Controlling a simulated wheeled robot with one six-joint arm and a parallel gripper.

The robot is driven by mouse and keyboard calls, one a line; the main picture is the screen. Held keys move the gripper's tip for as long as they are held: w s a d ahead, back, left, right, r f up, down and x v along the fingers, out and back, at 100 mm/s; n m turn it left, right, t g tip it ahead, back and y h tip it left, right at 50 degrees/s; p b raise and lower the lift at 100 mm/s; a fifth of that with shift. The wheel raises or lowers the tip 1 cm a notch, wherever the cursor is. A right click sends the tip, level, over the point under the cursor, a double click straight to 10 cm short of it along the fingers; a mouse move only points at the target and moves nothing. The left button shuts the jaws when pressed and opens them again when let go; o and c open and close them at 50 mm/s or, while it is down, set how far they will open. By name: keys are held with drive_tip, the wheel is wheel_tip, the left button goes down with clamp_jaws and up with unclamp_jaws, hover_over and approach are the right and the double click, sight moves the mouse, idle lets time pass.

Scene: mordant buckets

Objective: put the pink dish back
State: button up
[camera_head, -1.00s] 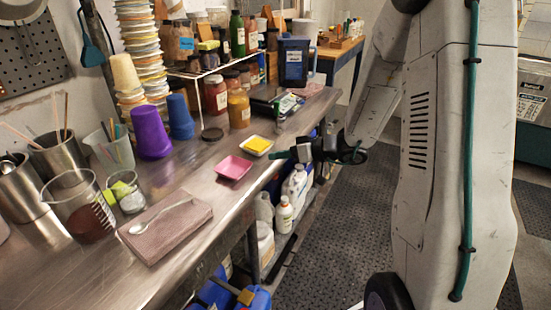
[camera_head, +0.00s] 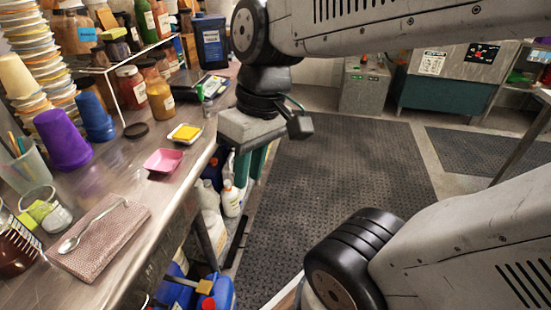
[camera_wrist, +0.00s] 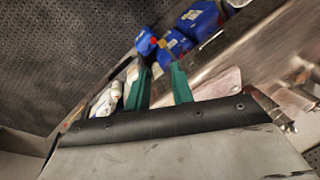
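The pink dish (camera_head: 163,161) is a small square dish. It sits on the steel worktop near its right edge, in front of a white dish holding something yellow (camera_head: 186,133). My gripper (camera_head: 250,165) points down to the right of the pink dish, past the worktop's edge, and does not touch it. Its two green fingers are apart with nothing between them in the wrist view (camera_wrist: 160,86). A pale pink surface (camera_wrist: 218,83) shows right of the fingers there; I cannot tell for sure whether it is the dish.
A spoon (camera_head: 95,226) lies on a folded pinkish cloth (camera_head: 108,240) at the front of the worktop. Purple cups (camera_head: 62,140), blue cups (camera_head: 95,117) and jars stand behind. White bottles (camera_head: 231,199) and blue containers (camera_head: 214,292) are below. The worktop around the pink dish is clear.

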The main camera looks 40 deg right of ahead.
drive_tip(key=s+d+m+h, duration=0.1)
drive_tip(key=s+d+r+m+t+h, duration=0.1)
drive_tip(key=d, duration=0.1)
drive_tip(key=shift+s+d+r+h, duration=0.1)
drive_tip(key=shift+s+d+h, duration=0.2)
drive_tip(key=shift+s, duration=0.1)
